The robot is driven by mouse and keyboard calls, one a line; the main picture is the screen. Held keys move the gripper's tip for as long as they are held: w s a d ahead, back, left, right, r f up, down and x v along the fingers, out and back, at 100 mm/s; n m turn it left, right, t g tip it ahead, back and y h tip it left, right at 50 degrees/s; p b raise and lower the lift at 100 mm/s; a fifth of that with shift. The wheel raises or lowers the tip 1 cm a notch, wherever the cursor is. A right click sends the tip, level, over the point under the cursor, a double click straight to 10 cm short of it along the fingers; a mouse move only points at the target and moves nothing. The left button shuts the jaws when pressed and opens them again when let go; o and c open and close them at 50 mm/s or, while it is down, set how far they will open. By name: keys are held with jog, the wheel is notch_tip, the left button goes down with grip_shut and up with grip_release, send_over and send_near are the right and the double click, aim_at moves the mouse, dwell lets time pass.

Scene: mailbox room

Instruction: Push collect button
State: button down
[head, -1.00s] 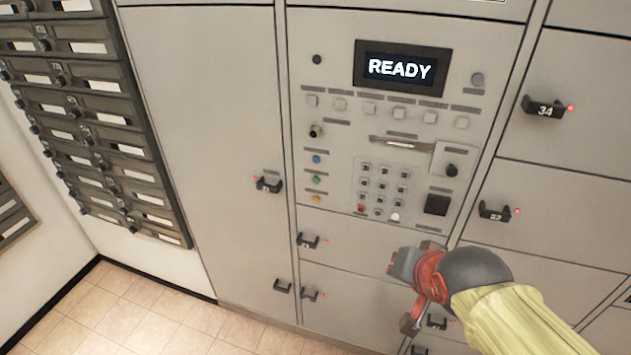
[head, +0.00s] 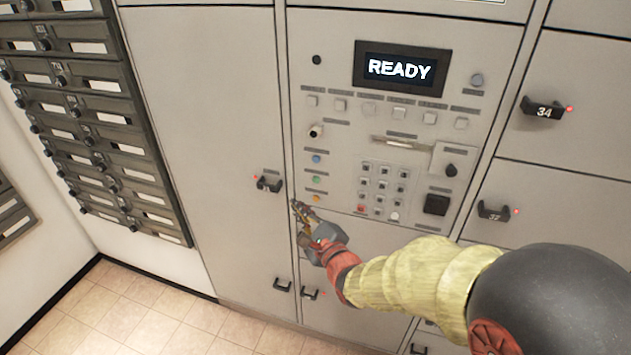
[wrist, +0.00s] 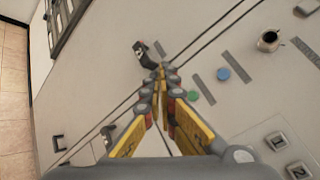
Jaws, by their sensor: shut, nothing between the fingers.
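The control panel (head: 467,55) has a lit screen (head: 400,68) reading READY. A row of square grey buttons (head: 370,111) lies below the screen. At the panel's left are a blue button (head: 316,159), a green button (head: 316,179) and an orange button (head: 316,198). The labels are too small to read, so I cannot tell which is collect. My gripper (head: 298,206) is shut and empty, just left of and below the orange button. In the wrist view its fingertips (wrist: 160,73) are left of the blue button (wrist: 223,74) and green button (wrist: 192,95); the orange one is not visible there.
A keypad (head: 383,187) and a card slot (head: 405,143) are right of the coloured buttons. A black locker handle (head: 268,184) sticks out close left of my fingertips. More handles (head: 495,211) are at the right. Mailboxes (head: 90,110) line the left wall.

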dwell(0.3)
jog(key=shift+w+d, duration=0.5)
jog(key=shift+w, duration=0.9)
jog(key=shift+w+d, duration=0.5)
jog(key=shift+w, duration=0.85)
jog(key=shift+w+d, duration=0.5)
jog(key=shift+w, duration=0.9)
jog(key=shift+w, duration=0.1)
jog(key=shift+w+d+p, duration=0.15)
jog(key=shift+w+p, duration=0.15)
jog(key=shift+w+d, duration=0.15)
jog(key=shift+w, duration=0.2)
jog(key=shift+s+a, duration=0.25)
jog(key=shift+s, duration=0.55)
jog(key=shift+s+a, duration=0.3)
jog(key=shift+s, duration=0.5)
jog(key=shift+s+a, duration=0.3)
jog(key=shift+s, duration=0.45)
jog(key=shift+s+a, duration=0.3)
jog(key=shift+s, duration=0.5)
